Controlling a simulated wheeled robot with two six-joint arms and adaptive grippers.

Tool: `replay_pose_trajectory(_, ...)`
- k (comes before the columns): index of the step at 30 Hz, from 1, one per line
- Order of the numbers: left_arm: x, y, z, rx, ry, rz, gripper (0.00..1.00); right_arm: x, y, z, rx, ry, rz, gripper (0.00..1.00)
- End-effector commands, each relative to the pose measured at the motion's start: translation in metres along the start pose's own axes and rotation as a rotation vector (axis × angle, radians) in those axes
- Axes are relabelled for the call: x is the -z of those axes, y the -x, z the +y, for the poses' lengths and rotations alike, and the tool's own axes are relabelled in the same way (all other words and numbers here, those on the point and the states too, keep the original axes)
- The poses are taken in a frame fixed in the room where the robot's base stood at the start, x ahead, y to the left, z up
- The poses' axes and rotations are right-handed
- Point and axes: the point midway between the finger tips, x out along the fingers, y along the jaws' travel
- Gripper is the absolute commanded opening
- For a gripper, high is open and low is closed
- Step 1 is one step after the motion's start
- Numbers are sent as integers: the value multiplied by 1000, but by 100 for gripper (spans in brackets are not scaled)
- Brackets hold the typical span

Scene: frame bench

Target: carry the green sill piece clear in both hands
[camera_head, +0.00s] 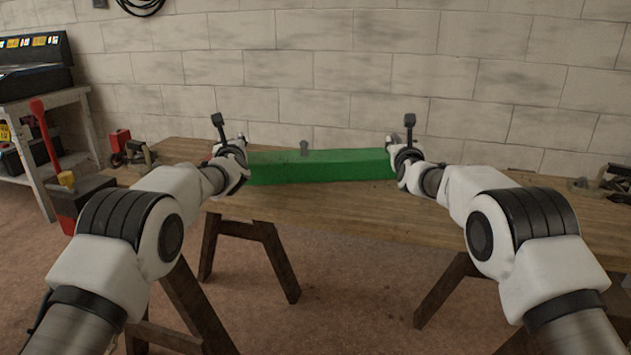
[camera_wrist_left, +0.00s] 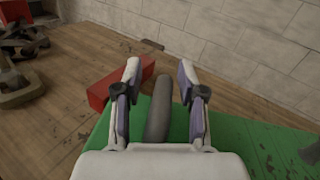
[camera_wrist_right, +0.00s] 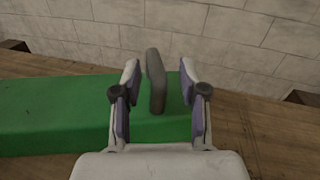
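The green sill piece (camera_head: 320,167) is a long painted beam lying across the wooden bench. It shows in the left wrist view (camera_wrist_left: 235,140) and the right wrist view (camera_wrist_right: 55,110). My left gripper (camera_wrist_left: 160,85) is open over its left end, with a grey upright handle (camera_wrist_left: 158,112) between the fingers. My right gripper (camera_wrist_right: 155,85) is open over its right end, with another grey handle (camera_wrist_right: 155,85) between the fingers. Gaps show between the fingers and both handles.
A red block (camera_wrist_left: 122,84) lies on the bench just beyond the beam's left end. Dark metal clamps (camera_head: 138,155) sit at the bench's left end and others (camera_head: 605,182) at its right. A block wall stands behind. The bench top (camera_head: 480,212) is clear in front of the beam.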

Motion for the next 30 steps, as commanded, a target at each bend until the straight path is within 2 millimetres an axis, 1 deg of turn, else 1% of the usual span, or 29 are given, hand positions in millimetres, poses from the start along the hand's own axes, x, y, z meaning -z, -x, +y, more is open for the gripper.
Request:
replay_pose_trajectory(8,0,1,-2,3,-3,1,42,-1,0,2,-2,2,0,44)
replay_pose_trajectory(11,0,6,-3,3,-4,3,42,-1,0,2,-3,2,0,44)
replay_pose_trajectory(14,-1,16,-3,2,-5,3,42,-1,0,2,-3,2,0,44)
replay_pose_trajectory(17,-1,32,-3,5,-6,4,42,-1,0,2,-3,3,0,44)
replay_pose_trajectory(24,-1,84,-3,4,-5,1,42,-1,0,2,-3,3,0,44)
replay_pose_trajectory(27,-1,103,-2,4,-4,1,42,-1,0,2,-3,3,0,44)
replay_pose_trajectory(30,-1,116,-2,3,-2,0,42,-1,0,2,-3,3,0,44)
